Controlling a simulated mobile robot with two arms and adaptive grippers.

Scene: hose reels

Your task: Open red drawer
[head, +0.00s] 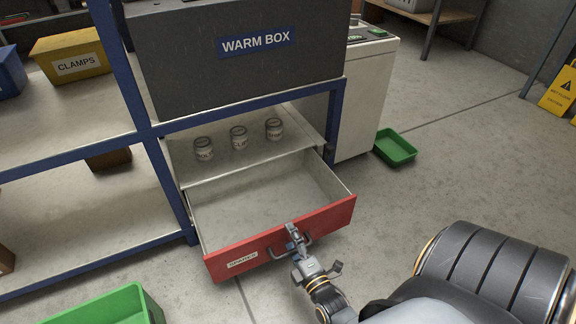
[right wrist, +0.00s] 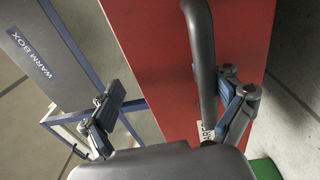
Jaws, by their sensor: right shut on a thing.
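The red drawer (head: 325,216) is pulled well out from under the shelf, and its pale inside looks empty. Its front bears a label that seems to read "SPARES", partly hard to read. My right gripper (head: 294,238) is at the drawer's dark handle (head: 277,252), shut on it. In the right wrist view the handle bar (right wrist: 199,60) runs between the two fingers of the gripper (right wrist: 165,112), in front of the red drawer face (right wrist: 150,50). My left gripper is not in view.
Several labelled jars (head: 239,138) stand on the surface behind the open drawer. A dark WARM BOX (head: 180,70) sits above on the blue-framed shelf. A green bin (head: 110,308) is on the floor at front left, and a green tray (head: 396,148) lies right.

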